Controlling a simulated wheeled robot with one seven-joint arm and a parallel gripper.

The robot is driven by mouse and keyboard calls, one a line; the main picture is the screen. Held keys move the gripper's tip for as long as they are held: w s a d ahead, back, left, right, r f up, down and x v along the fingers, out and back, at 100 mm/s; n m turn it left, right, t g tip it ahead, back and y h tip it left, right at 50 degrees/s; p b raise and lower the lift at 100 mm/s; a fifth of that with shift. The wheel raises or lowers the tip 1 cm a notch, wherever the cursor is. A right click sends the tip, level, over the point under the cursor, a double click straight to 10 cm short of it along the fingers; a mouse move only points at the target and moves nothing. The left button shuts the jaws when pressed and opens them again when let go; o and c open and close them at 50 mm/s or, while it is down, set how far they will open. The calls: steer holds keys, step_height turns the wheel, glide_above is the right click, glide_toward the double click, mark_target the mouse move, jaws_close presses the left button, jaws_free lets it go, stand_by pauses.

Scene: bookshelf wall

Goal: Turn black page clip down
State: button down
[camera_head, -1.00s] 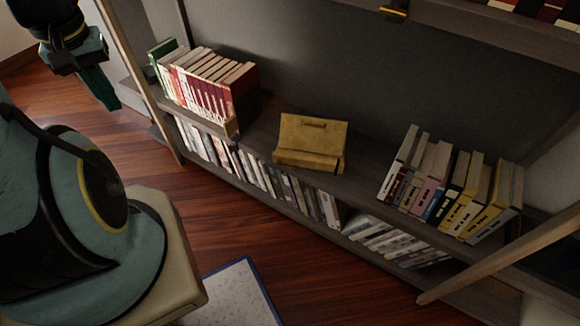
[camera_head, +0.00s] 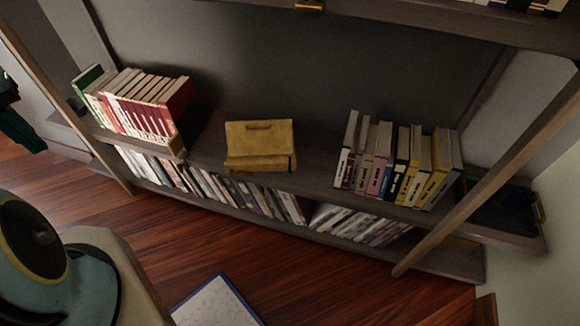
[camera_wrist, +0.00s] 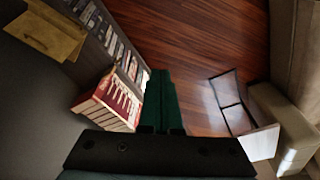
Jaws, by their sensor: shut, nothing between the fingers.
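A yellow-brown wooden book stand (camera_head: 260,140) sits on the middle shelf, with a back plate and a lower front ledge. A dark narrow mark shows near the top of its back plate. I cannot make out a black page clip for certain; the stand is small and dim. The stand also shows at the upper left of the wrist view (camera_wrist: 48,32). My gripper (camera_head: 36,146) is at the left edge of the head view, far from the stand and partly cut off. In the wrist view its green fingers (camera_wrist: 160,80) are together and hold nothing.
Red and white books (camera_head: 140,100) stand left of the book stand, and a leaning row of books (camera_head: 395,165) stands right of it. Slanting wooden posts (camera_head: 490,185) flank the shelf. A blue-edged white board (camera_head: 215,302) lies on the floor. Wooden floor in front is mostly clear.

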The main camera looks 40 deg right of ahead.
mark_target(290, 158)
steer(key=c, duration=1.6)
jaws_free()
